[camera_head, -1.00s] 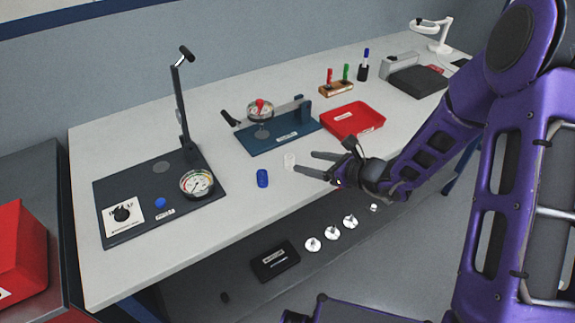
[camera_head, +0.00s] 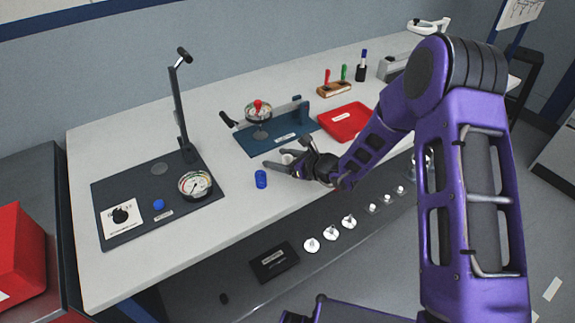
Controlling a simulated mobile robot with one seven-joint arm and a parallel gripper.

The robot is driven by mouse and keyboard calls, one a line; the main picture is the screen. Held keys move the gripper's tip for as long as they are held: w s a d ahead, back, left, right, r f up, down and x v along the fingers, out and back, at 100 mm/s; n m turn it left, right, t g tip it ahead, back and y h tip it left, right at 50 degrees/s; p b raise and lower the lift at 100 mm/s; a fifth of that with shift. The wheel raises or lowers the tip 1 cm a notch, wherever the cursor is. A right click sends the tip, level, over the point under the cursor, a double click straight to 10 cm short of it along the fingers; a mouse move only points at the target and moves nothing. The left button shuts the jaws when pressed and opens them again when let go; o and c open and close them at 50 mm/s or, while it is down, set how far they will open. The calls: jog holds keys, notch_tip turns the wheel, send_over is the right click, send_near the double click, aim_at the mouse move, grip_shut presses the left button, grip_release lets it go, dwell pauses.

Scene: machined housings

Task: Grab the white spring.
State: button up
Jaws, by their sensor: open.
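The white spring (camera_head: 287,157) stands on the white table, small and partly hidden by my gripper. My gripper (camera_head: 283,154) is open, reaching in from the right at table height. Its near finger lies in front of the spring and its far finger behind, so the spring appears between the fingers. Whether either finger touches it cannot be told. A blue spring (camera_head: 261,179) stands just left of the near fingertip.
A blue fixture plate (camera_head: 262,142) with a gauge lies behind the gripper, and a red tray (camera_head: 345,135) lies behind right. A dark press base (camera_head: 150,215) with gauge and lever fills the table's left. The table's front edge is close below the gripper.

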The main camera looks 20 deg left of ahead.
grip_shut()
jog(key=shift+r, duration=0.1)
dwell(0.3)
